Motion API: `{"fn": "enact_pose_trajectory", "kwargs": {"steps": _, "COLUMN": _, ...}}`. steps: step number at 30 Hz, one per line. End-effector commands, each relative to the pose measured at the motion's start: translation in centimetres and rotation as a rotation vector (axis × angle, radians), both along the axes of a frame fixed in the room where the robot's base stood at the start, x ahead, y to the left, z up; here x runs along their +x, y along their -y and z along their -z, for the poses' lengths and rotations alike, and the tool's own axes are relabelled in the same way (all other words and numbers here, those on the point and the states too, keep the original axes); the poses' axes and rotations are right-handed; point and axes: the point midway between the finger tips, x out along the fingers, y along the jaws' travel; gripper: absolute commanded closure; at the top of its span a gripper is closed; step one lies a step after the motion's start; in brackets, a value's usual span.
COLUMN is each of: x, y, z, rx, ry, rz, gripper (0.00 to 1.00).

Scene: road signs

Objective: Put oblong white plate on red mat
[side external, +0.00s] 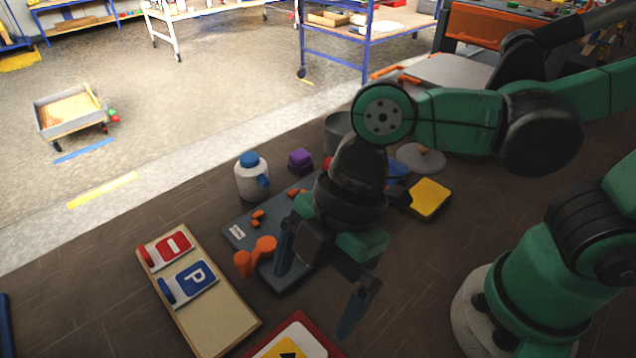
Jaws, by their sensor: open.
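A red mat or red-edged board (310,323) is cut off at the bottom edge, with a white and yellow piece bearing a black mark on it. I cannot tell for sure which piece is the oblong white plate. A small white oblong piece (237,232) lies on the dark grey tray (235,217). Two white plates lie on a wooden board: one with a red no-entry sign (172,247), one with a blue P (194,284). My gripper (314,303) is open, its fingers wide apart over the tray's near end, with nothing visible between them. It hides part of the tray.
The wooden board (218,322) has bare room at its near end. Orange pieces (257,250), a white bottle with a blue cap (251,180), purple blocks (300,161), a yellow block (430,198) and a grey disc (421,158) stand around the tray.

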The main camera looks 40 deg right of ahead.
Motion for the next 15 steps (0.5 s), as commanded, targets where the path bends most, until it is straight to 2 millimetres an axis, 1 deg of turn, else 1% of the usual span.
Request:
{"fn": "enact_pose_trajectory", "kwargs": {"steps": 5, "x": 0.0, "y": 0.5, "z": -0.9, "rx": 0.0, "ry": 0.0, "rz": 0.007, "gripper": 0.0}}
{"fn": "enact_pose_trajectory", "kwargs": {"steps": 7, "x": 0.7, "y": 1.2, "z": -1.0, "rx": -0.002, "ry": 0.006, "rz": 0.077, "gripper": 0.0}}
{"fn": "enact_pose_trajectory", "kwargs": {"steps": 8, "x": 1.3, "y": 1.8, "z": -1.1, "rx": -0.002, "ry": 0.011, "rz": 0.141, "gripper": 0.0}}
{"fn": "enact_pose_trajectory", "kwargs": {"steps": 11, "x": 4.2, "y": 5.3, "z": -1.2, "rx": 0.005, "ry": 0.038, "rz": 0.486, "gripper": 0.0}}
{"fn": "enact_pose_trajectory", "kwargs": {"steps": 12, "x": 5.4, "y": 7.2, "z": -1.3, "rx": 0.015, "ry": 0.054, "rz": 0.655, "gripper": 0.0}}
{"fn": "enact_pose_trajectory", "kwargs": {"steps": 14, "x": 6.9, "y": 10.1, "z": -1.5, "rx": 0.04, "ry": 0.081, "rz": 0.901, "gripper": 0.0}}
{"fn": "enact_pose_trajectory", "kwargs": {"steps": 15, "x": 7.6, "y": 12.0, "z": -1.6, "rx": 0.061, "ry": 0.1, "rz": 1.05, "gripper": 0.0}}
